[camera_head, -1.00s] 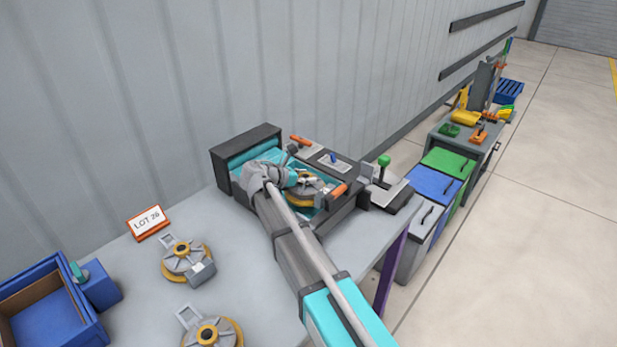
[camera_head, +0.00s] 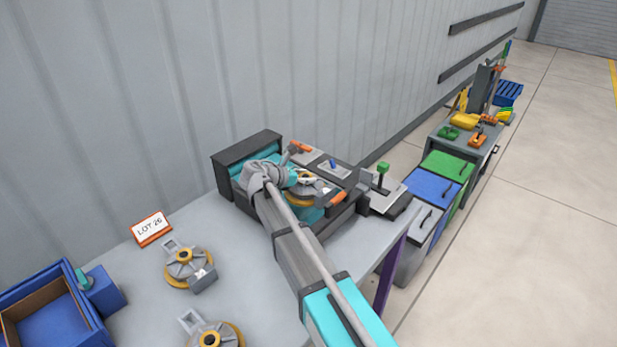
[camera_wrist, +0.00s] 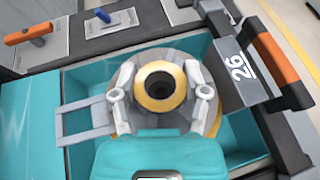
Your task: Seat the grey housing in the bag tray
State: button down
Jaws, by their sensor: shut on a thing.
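The grey housing (camera_wrist: 196,107) with its gold ring and dark central bore fills the middle of the wrist view. A flat grey loop handle sticks out to its left and a dark block marked "26" to its right. My gripper (camera_wrist: 160,92) is shut on the housing, one finger on each side of the hub. The teal bag tray (camera_wrist: 85,78) lies under and around the housing; whether the housing touches its floor I cannot tell. In the head view the housing (camera_head: 303,198) shows partly behind my wrist, over the tray machine (camera_head: 246,160).
An orange handle (camera_wrist: 278,62) runs close along the right of the housing. A blue switch (camera_wrist: 103,16) and an orange lever (camera_wrist: 28,34) are on the far panel. Two similar housings (camera_head: 188,267), a lot sign (camera_head: 151,229) and a blue bin (camera_head: 50,310) stand on the bench.

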jog(key=shift+r, duration=0.3)
jog(key=shift+f, duration=0.4)
jog(key=shift+f+b, duration=0.45)
jog(key=shift+b, duration=0.2)
dwell(2.1)
jog(key=shift+f+b, duration=3.1)
dwell(1.4)
